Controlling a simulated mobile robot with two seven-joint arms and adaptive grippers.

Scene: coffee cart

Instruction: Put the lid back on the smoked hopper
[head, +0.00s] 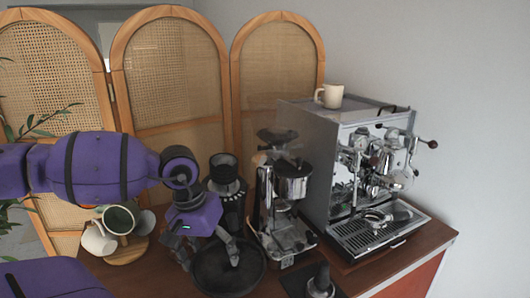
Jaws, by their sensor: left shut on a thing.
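A dark, round, open-topped piece that looks like the smoked hopper (223,170) sits on top of a black grinder (233,212), left of the chrome one. No lid shows on it. My left gripper (209,257) is in front of this grinder, lower than the hopper, with its fingers pointing down. It is shut on a dark thing that seems to be the lid; its outline is hard to make out. A wide, dark round dish or disc (230,280) shows just below the fingers; I cannot tell whether they touch it. My right gripper is not in view.
A chrome grinder (292,187) and an espresso machine (330,140) with a cup (330,95) on top stand to the right. A black tamper (321,281) stands near the front edge.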

